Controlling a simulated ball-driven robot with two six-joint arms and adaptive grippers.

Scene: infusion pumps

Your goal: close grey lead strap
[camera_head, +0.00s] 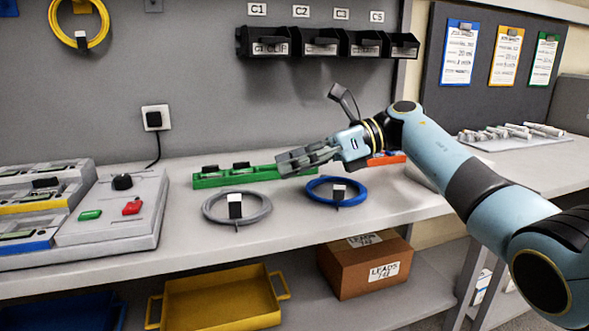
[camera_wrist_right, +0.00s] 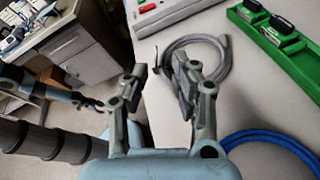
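The grey lead (camera_head: 211,218) lies coiled on the bench, left of the coiled blue lead (camera_head: 322,199). Its dark strap (camera_head: 235,207) stands up at the front of the coil with a pale patch on top; I cannot tell whether it is closed. My right gripper (camera_head: 284,163) is above the bench, behind and right of the grey coil, near the green rail. In the right wrist view my right gripper (camera_wrist_right: 160,72) has its fingers apart and empty; the grey coil (camera_wrist_right: 226,62) lies beyond the right-hand finger, which hides part of it. My left gripper (camera_wrist_right: 95,104) appears small at left there.
A green rail (camera_head: 210,180) with black clips runs behind the coils. A grey device (camera_head: 110,225) with green and red parts stands at left. A yellow tray (camera_head: 215,300) and a cardboard box (camera_head: 345,275) sit on the shelf below. The bench front is clear.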

